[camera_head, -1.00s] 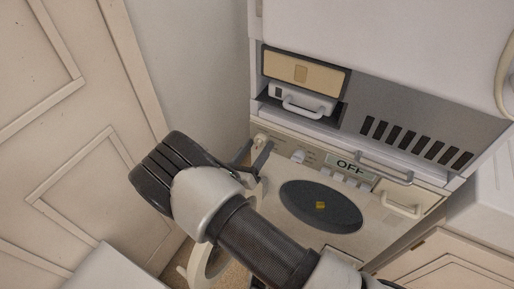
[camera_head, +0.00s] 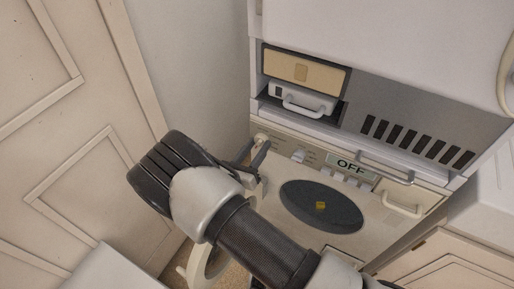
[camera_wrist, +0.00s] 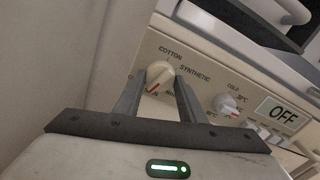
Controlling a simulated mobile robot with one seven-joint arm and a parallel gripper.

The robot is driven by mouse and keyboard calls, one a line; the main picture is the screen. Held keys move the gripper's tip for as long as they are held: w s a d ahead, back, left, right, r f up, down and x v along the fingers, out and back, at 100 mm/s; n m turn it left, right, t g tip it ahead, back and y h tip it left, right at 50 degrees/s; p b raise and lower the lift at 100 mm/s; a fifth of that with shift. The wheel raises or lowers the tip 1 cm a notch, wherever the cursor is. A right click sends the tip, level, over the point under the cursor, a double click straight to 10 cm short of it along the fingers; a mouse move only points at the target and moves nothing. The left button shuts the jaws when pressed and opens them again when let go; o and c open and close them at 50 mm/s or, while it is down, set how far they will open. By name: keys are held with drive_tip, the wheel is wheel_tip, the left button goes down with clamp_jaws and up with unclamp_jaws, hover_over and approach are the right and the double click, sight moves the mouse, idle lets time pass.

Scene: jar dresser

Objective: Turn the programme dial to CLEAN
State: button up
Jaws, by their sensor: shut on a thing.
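The programme dial is a cream round knob (camera_wrist: 160,73) at the left end of the machine's control panel. It also shows in the head view (camera_head: 261,138). In the wrist view, COTTON is printed above it and SYNTHETIC to its right; another label below right is partly hidden. No CLEAN label is readable. A red mark on the dial points down and slightly left. My gripper (camera_wrist: 160,80) is shut on the dial, one finger on each side; its fingers also show in the head view (camera_head: 257,147).
A second knob (camera_wrist: 226,104) with temperature labels and a display (camera_wrist: 283,113) reading OFF sit to the right. Below the panel is a dark round door window (camera_head: 322,212). Above is an open recess with a white-handled drawer (camera_head: 303,101). A panelled door (camera_head: 80,130) stands at left.

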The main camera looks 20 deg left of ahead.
drive_tip(key=shift+a+m+b, duration=0.1)
drive_tip(key=shift+m+b, duration=0.65)
drive_tip(key=shift+m, duration=1.45)
drive_tip(key=o, duration=1)
drive_tip(key=shift+o, duration=0.2)
drive_tip(key=shift+s, duration=0.1)
drive_tip(key=s, duration=0.5)
drive_tip(key=s+a, duration=0.1)
drive_tip(key=s, duration=0.5)
drive_tip(key=s+p, duration=0.1)
drive_tip(key=s, duration=0.5)
drive_tip(key=shift+s+a, duration=0.1)
drive_tip(key=shift+a, duration=0.1)
